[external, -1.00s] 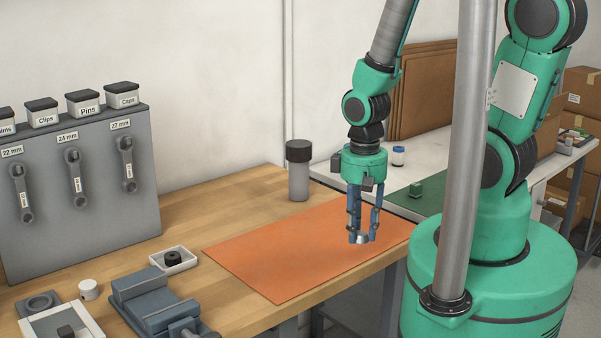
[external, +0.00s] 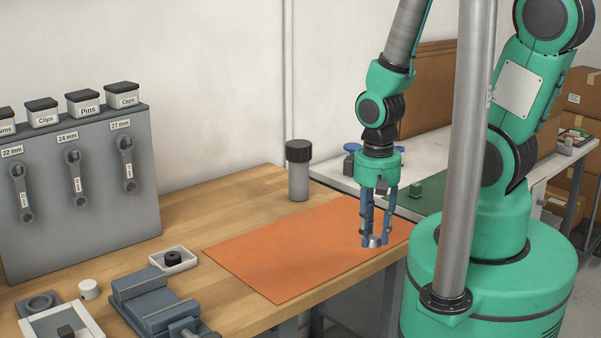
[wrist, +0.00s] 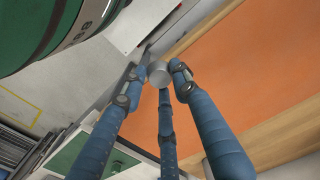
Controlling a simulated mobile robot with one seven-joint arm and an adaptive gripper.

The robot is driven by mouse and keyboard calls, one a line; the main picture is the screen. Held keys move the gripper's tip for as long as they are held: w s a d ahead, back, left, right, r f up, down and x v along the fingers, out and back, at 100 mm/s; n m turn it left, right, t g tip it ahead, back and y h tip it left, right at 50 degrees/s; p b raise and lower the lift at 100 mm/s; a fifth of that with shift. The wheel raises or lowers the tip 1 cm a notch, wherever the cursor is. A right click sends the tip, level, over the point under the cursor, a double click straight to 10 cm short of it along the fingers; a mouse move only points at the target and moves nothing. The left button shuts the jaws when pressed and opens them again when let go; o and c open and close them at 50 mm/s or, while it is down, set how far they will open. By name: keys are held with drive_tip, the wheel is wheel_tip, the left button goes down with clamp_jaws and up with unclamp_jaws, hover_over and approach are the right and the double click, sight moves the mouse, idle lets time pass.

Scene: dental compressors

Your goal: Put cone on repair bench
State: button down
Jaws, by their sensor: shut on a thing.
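The cone (external: 374,241) is a small grey metal piece held between the fingertips of my gripper (external: 375,238). In the wrist view the cone (wrist: 159,73) shows as a grey rounded piece between the blue fingertips (wrist: 158,78). My gripper is shut on it and points down over the right part of the orange mat, near the front edge of the bench. The repair bench (external: 222,208) is a wooden top with the orange mat (external: 300,245) on it. The height of the cone above the mat is hard to tell.
A grey jar with a dark lid (external: 299,170) stands behind the mat. A grey vise (external: 150,300), a white tray (external: 173,260) and a white cap (external: 88,289) are at the left. A white table with a green mat (external: 428,196) adjoins at right. Most of the orange mat is clear.

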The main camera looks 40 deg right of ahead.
idle(0.3)
drive_tip(key=w, duration=0.7)
drive_tip(key=w+r, duration=0.1)
drive_tip(key=w, duration=0.6)
drive_tip(key=w+b, duration=0.1)
drive_tip(key=w, duration=0.6)
drive_tip(key=shift+w+r, duration=0.15)
drive_tip(key=shift+r, duration=0.05)
drive_tip(key=w+d+b, duration=0.1)
drive_tip(key=w+d, duration=0.2)
drive_tip(key=w, duration=1.9)
drive_tip(key=shift+w+r, duration=0.35)
drive_tip(key=shift+r, duration=0.1)
drive_tip(key=shift+d, duration=0.1)
drive_tip(key=shift+s, duration=0.1)
drive_tip(key=s+a, duration=0.1)
drive_tip(key=s, duration=1.3)
drive_tip(key=s+a+f, duration=0.1)
drive_tip(key=s, duration=1.4)
drive_tip(key=s+a+f, duration=0.1)
drive_tip(key=s, duration=1.3)
drive_tip(key=shift+s+a, duration=0.1)
drive_tip(key=shift+s, duration=0.3)
drive_tip(key=w, duration=0.5)
drive_tip(key=w+a+f+b, duration=0.1)
drive_tip(key=w, duration=1)
drive_tip(key=shift+a+f+b, duration=0.2)
drive_tip(key=shift+a+b, duration=0.2)
